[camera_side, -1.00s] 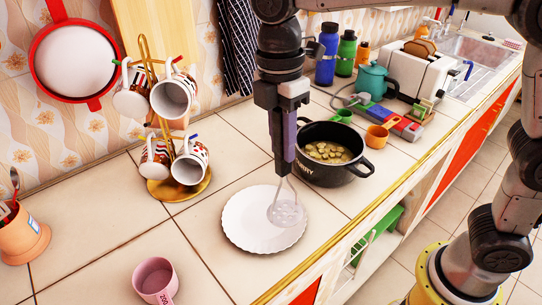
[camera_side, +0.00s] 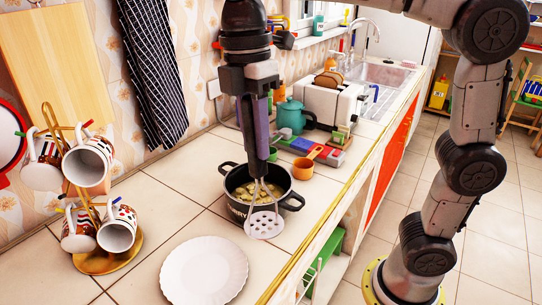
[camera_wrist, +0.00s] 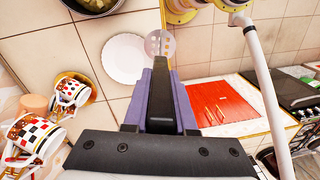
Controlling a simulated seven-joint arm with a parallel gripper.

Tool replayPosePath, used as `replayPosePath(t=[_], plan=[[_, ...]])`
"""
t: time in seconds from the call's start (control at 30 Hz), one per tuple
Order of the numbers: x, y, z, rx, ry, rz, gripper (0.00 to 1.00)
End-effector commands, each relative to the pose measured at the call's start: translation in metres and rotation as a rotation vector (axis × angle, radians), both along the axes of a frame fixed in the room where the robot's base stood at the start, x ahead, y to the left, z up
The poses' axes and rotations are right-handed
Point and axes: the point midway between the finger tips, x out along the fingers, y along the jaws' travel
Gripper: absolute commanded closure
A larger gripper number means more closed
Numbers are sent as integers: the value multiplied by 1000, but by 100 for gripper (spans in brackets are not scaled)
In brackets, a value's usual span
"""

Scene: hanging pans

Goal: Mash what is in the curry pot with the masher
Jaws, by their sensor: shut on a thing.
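My gripper (camera_side: 250,90) is shut on the masher, pointing down. The pot stands on the counter with yellowish chunks (camera_side: 243,190) inside. In the wrist view the masher head (camera_wrist: 160,43) shows beside the white plate, and the pot (camera_wrist: 92,8) is cut off at the top left.
A white plate (camera_side: 204,270) lies empty on the tiles near the pot. A mug rack (camera_side: 95,262) with several patterned mugs stands at the left. The counter edge runs along the right.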

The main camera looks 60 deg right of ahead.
Motion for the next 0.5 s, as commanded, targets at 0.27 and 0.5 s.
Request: replayPosePath(t=[0.27, 0.5], plan=[[86, -76, -9, 3, 8, -349, 100], [117, -140, -26, 7, 13, -525, 100]])
